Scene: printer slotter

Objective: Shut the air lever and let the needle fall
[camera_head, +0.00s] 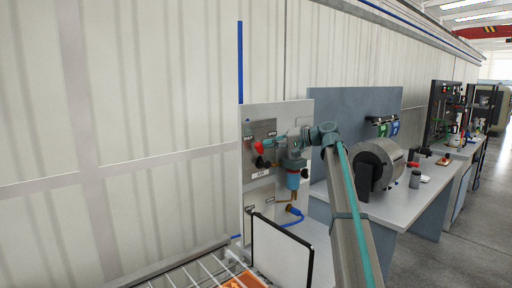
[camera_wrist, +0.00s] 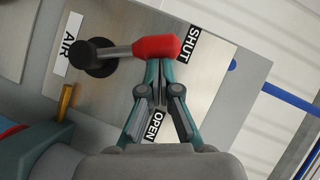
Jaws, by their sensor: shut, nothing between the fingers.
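The air lever (camera_wrist: 125,50) has a red grip and a grey rod on a black pivot. In the wrist view its red end lies beside the SHUT label (camera_wrist: 189,45), away from the OPEN label (camera_wrist: 155,126). The red grip also shows in the head view (camera_head: 259,147). My gripper (camera_wrist: 160,68) is shut and empty, its fingertips right against or just beside the red grip on the OPEN side; I cannot tell if they touch. In the head view my gripper (camera_head: 273,143) reaches the panel from the right. I cannot make out a gauge needle.
An AIR label (camera_head: 262,174) and a blue filter bowl (camera_head: 293,180) sit on the panel below the lever. A blue hose (camera_head: 294,217) runs lower down. A bench (camera_head: 400,200) with a grey drum machine (camera_head: 378,164) stands to the right. A wire rack (camera_head: 195,272) is in front.

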